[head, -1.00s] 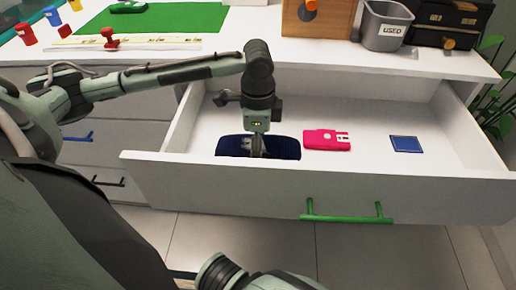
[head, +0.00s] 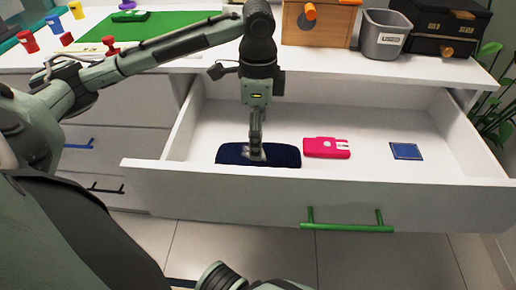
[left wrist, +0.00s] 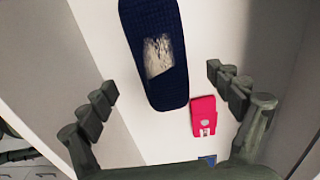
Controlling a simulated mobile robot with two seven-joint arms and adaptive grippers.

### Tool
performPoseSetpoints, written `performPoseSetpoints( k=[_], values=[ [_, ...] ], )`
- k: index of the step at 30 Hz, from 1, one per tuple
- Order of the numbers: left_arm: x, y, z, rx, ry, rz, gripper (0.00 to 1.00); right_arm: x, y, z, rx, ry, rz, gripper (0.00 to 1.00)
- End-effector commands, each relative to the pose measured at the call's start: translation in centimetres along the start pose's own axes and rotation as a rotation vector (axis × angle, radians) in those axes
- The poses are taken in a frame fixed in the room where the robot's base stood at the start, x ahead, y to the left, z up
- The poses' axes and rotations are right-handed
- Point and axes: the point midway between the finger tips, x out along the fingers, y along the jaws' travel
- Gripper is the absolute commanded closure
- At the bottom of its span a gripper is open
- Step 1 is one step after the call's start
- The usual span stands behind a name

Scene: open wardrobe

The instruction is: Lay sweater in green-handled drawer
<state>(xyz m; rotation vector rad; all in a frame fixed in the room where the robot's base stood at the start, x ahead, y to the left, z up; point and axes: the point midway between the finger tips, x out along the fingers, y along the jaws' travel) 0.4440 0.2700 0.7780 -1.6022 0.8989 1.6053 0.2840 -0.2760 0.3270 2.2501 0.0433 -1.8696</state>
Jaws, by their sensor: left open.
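The sweater (head: 228,155) is a dark navy folded bundle with a pale grey patch on top. It lies flat on the floor of the open green-handled drawer (head: 330,196), towards the drawer's left end. It also shows in the left wrist view (left wrist: 172,88), below and between my fingers. My left gripper (head: 255,148) points down above the sweater. In the left wrist view its fingers (left wrist: 160,82) are spread wide and hold nothing. The green handle (head: 347,225) is on the drawer's front panel. My right gripper is not in view.
A pink object (head: 326,148) and a small blue square (head: 406,151) lie in the drawer, right of the sweater. The countertop above holds a grey bin (head: 380,38), a wooden box (head: 318,28), a dark case (head: 440,28) and a green mat (head: 165,24). Closed drawers are at left.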

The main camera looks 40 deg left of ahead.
Motion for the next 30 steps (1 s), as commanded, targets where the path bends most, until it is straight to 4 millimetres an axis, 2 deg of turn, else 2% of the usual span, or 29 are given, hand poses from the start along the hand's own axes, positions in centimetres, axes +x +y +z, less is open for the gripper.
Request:
performPoseSetpoints(
  k=[3,9,30],
  values=[
    [-2.2,0.0,-0.1,0.002,0.002,-0.002,0.09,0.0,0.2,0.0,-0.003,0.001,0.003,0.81],
    [-3.8,0.0,-0.1,0.001,0.002,0.0,0.09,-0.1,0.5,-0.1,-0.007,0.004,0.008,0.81],
    [-4.0,0.0,0.0,0.001,0.0,0.001,0.09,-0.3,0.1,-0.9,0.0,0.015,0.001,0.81]
  ],
)
